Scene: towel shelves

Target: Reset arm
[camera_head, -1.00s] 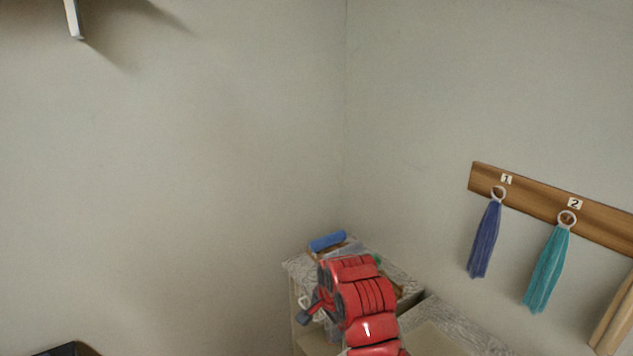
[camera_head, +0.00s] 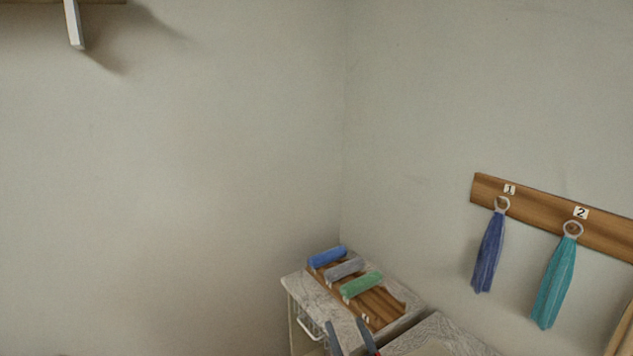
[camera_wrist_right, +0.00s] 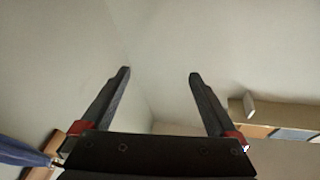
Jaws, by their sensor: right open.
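My right gripper (camera_head: 352,330) shows at the bottom edge of the head view, with only its two dark fingers in the picture. It stands in front of the small cabinet and holds nothing. In the right wrist view my right gripper (camera_wrist_right: 158,75) has its two dark fingers spread wide, with bare wall between them. My left gripper is in neither view.
A blue rolled towel (camera_head: 327,257), a grey one (camera_head: 345,268) and a green one (camera_head: 361,285) lie on a wooden rack (camera_head: 376,305) on the cabinet. Blue (camera_head: 488,252) and teal (camera_head: 555,283) towels hang from a wall board (camera_head: 541,209). A shelf bracket (camera_head: 74,25) is at upper left.

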